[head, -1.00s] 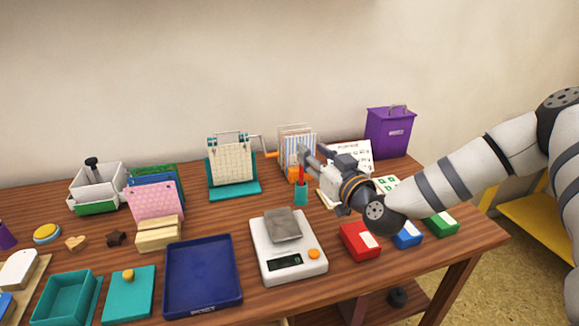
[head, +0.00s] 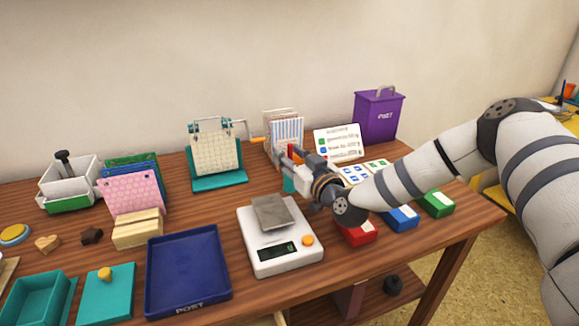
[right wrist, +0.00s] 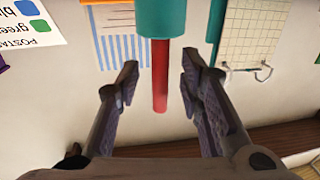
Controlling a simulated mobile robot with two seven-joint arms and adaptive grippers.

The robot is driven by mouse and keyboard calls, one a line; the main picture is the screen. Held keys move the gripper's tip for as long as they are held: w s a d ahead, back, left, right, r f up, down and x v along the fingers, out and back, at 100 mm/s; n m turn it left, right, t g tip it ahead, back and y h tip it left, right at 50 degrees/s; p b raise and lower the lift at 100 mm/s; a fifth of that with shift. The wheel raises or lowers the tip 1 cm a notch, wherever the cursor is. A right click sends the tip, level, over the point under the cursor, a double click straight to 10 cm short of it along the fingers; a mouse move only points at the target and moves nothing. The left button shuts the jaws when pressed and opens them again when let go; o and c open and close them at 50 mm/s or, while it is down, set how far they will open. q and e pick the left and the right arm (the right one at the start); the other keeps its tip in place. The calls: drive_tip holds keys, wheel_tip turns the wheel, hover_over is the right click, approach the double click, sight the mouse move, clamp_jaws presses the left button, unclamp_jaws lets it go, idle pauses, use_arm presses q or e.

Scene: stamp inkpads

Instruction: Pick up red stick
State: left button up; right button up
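The red stick (right wrist: 160,75) stands in a teal holder (right wrist: 166,18), which is at the top of the upside-down right wrist view. In the head view the red stick (head: 291,151) and the teal holder (head: 289,185) are partly hidden by my right gripper (head: 298,156). In the right wrist view my right gripper (right wrist: 161,80) is open. Its fingers are on either side of the stick, with a visible gap on each side. My left gripper is not in view.
A white scale (head: 281,255) with a grey block stands in front of the holder. A card rack (head: 284,128) and a white sign (head: 338,143) stand behind. Red (head: 357,236), blue (head: 401,221) and green (head: 437,204) boxes lie under the right arm.

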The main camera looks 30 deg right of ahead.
clamp_jaws()
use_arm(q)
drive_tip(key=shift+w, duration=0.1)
use_arm(e)
drive_tip(key=shift+r, duration=0.15)
wheel_tip(320, 180, up, 10)
drive_tip(key=p, duration=0.2)
drive_tip(key=shift+p, duration=0.3)
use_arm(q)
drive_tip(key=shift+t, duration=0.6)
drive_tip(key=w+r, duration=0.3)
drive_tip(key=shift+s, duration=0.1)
use_arm(e)
drive_tip(key=shift+f, duration=0.2)
